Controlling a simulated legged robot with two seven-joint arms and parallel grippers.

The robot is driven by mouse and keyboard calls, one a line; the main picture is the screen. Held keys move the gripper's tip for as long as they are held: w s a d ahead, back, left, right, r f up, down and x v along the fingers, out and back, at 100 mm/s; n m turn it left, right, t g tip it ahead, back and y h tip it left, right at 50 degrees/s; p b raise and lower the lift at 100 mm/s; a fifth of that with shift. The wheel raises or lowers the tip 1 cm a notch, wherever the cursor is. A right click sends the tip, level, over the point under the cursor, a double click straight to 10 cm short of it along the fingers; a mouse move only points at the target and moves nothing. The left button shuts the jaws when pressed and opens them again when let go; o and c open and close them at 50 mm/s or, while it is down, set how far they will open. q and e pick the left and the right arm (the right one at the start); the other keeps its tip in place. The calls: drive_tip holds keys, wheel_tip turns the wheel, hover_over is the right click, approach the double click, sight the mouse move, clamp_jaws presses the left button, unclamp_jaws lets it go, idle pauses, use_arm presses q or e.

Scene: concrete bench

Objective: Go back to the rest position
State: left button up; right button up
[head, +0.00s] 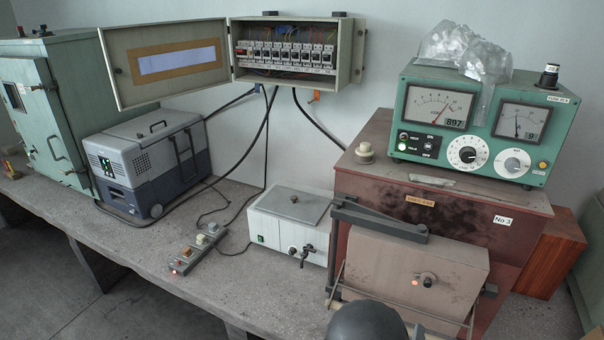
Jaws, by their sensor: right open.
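My right gripper (368,322) shows only as a dark rounded shape at the bottom edge, in front of the lower part of the brown furnace. Its fingers cannot be made out, and nothing is seen held in it. My left gripper is not in view.
The concrete bench (150,240) carries a green cabinet (50,110), a grey-blue cooler box (150,160), a power strip (200,248), a white bath (290,228) and a brown furnace (415,275). A green meter unit (480,125) stands on top. An open breaker box (292,50) hangs behind.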

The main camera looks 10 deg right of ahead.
drive_tip(key=a+f+m+g+y, duration=0.4)
drive_tip(key=a+y, duration=0.1)
drive_tip(key=a, duration=0.1)
drive_tip(key=s+a+r+m+g+y, duration=0.1)
drive_tip(key=s+a+r+g, duration=0.1)
drive_tip(key=s, duration=0.4)
drive_tip(key=s+a+r+m+g+y+b, duration=0.1)
drive_tip(key=s+a+r+m+g+y, duration=0.1)
drive_tip(key=s+a+g, duration=0.2)
drive_tip(key=s, duration=0.2)
drive_tip(key=shift+s+r, duration=0.3)
drive_tip(key=shift+a, duration=0.1)
idle(1.6)
